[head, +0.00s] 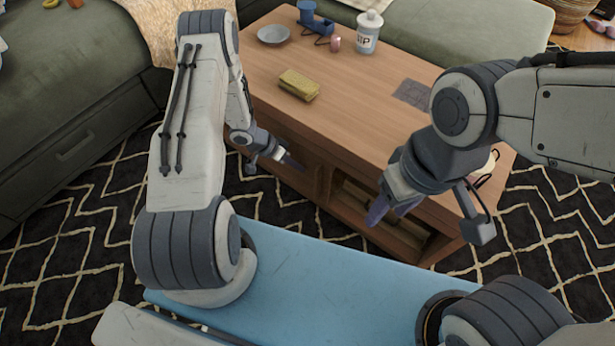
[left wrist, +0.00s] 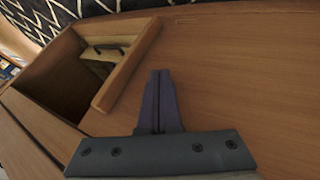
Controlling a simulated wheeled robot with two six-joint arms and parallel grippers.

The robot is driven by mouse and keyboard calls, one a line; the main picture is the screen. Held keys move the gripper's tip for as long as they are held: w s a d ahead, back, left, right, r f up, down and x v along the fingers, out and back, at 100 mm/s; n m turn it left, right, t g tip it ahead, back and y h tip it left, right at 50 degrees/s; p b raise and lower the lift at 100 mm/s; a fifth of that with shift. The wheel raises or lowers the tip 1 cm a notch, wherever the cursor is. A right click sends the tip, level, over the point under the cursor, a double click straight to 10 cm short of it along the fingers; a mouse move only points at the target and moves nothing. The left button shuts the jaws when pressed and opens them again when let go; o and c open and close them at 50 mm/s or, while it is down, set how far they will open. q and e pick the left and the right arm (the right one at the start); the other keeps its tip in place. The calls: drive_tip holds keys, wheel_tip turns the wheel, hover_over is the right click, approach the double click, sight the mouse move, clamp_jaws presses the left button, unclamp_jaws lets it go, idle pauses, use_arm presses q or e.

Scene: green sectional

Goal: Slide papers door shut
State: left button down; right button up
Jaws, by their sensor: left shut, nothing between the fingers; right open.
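The wooden coffee table (head: 330,92) has a low front with recessed compartments facing me. In the left wrist view, an open compartment (left wrist: 62,85) lies left of a raised wooden strip (left wrist: 128,66), with a broad flat wooden panel (left wrist: 230,75) to its right. I cannot tell which part is the papers door. My left gripper (head: 291,163) is shut and empty at the table's front; its fingers (left wrist: 160,98) lie over the flat panel, right of the strip. Contact is unclear. My right gripper (head: 384,210) is open before the right-hand opening (head: 352,196), partly hiding it.
On the tabletop are a yellow block-like item (head: 299,85), a grey bowl (head: 273,34), a white bottle (head: 368,31) and a blue object (head: 314,20). Green sofa sections (head: 65,85) stand left and behind. A patterned rug (head: 85,238) covers the floor.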

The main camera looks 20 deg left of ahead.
use_arm(q)
drive_tip(key=d, duration=0.1)
drive_tip(key=s+d+b, duration=0.1)
drive_tip(key=d, duration=0.2)
drive_tip(key=shift+s+f, duration=0.15)
drive_tip(key=shift+s, duration=0.1)
use_arm(e)
wheel_tip(320, 180, down, 2)
drive_tip(key=shift+f, duration=0.1)
